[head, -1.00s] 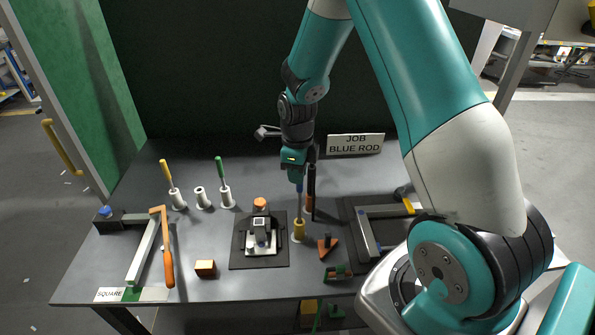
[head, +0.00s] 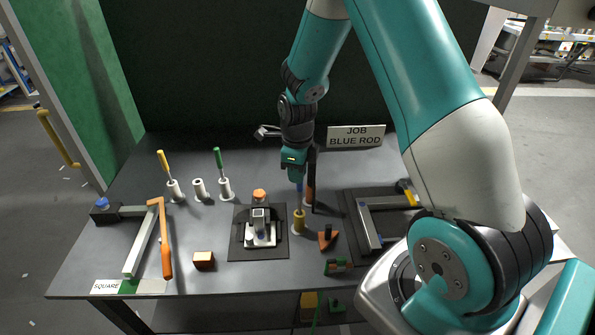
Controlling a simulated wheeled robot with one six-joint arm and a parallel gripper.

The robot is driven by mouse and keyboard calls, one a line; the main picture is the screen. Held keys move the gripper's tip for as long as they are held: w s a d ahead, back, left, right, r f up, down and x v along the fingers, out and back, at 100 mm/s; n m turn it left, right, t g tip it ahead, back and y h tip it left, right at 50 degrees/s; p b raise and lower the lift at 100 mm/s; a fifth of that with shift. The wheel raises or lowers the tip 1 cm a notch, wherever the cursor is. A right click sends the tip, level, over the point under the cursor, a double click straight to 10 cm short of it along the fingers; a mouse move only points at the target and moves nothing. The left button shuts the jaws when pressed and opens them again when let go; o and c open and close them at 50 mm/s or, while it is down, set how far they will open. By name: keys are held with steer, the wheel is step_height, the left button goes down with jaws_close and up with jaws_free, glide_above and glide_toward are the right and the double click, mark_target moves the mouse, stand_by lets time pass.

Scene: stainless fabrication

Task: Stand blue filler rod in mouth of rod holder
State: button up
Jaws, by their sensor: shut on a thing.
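My gripper (head: 299,182) points down over the middle of the table, shut on the blue rod (head: 299,199). The rod is upright, with its upper part hidden by the jaws. Its lower end meets a yellow cylinder (head: 299,223) with a pale base; I cannot tell how deep it sits in it. Three white tube holders stand at the left: one holds a yellow rod (head: 164,163), the middle holder (head: 199,189) is empty, and one holds a green rod (head: 218,158).
A black fixture with an orange knob (head: 260,195) stands just left of the gripper. An orange wedge (head: 327,238) lies to the right.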

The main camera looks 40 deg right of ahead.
mark_target(298, 188)
steer(key=shift+f, duration=0.1)
steer(key=shift+f+b, duration=1.15)
steer(key=shift+f, duration=0.35)
steer(key=o, duration=0.7)
steer(key=shift+r, duration=0.1)
step_height(298, 188, up, 9)
steer(key=p, duration=0.7)
